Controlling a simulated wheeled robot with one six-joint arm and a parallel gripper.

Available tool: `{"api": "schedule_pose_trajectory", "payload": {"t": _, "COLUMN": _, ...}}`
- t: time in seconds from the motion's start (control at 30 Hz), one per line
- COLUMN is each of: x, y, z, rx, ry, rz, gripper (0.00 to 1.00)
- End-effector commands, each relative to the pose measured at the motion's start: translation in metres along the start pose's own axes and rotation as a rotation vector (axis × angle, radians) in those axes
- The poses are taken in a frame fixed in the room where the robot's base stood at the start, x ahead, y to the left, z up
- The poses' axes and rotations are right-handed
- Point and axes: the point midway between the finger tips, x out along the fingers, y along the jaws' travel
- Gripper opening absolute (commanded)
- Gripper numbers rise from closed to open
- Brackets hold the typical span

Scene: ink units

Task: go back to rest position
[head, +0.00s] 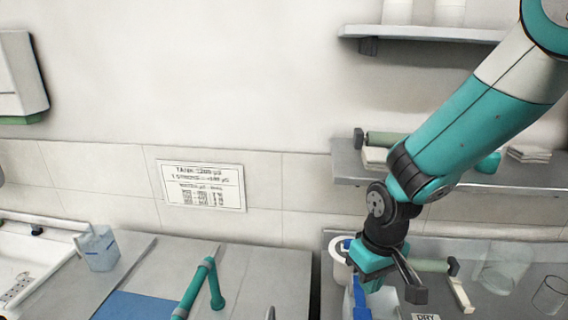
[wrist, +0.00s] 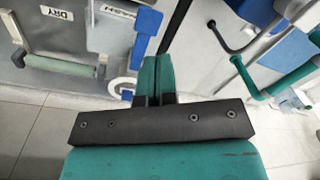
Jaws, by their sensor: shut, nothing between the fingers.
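My teal and black gripper (head: 374,278) hangs at the end of my bent arm, low over the right-hand work area in the head view. Its fingertips are hard to make out there. In the wrist view its two teal fingers (wrist: 151,78) lie flat together, with nothing between them. My arm comes down from the top right corner and partly hides the shelf and worktop behind it.
A green roller (wrist: 62,65) and a DRY label (wrist: 62,16) are near the gripper. Blue parts (wrist: 125,32) lie ahead of it. A teal pipe (head: 212,282) rises on the left. Shelves (head: 430,33) hang at right. Glass beakers (head: 549,295) stand far right.

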Motion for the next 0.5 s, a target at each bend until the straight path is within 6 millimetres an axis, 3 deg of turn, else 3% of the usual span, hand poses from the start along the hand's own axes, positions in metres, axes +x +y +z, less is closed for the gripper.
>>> {"api": "schedule_pose_trajectory", "payload": {"t": 0.17, "x": -0.032, "y": -0.036, "z": 0.038, "rx": -0.069, "ry": 0.066, "rz": -0.119, "gripper": 0.0}}
{"api": "schedule_pose_trajectory", "payload": {"t": 0.3, "x": -0.053, "y": -0.064, "z": 0.082, "rx": -0.149, "ry": 0.104, "rz": -0.202, "gripper": 0.0}}
{"api": "schedule_pose_trajectory", "payload": {"t": 0.5, "x": -0.065, "y": -0.088, "z": 0.13, "rx": -0.244, "ry": 0.135, "rz": -0.264, "gripper": 0.0}}
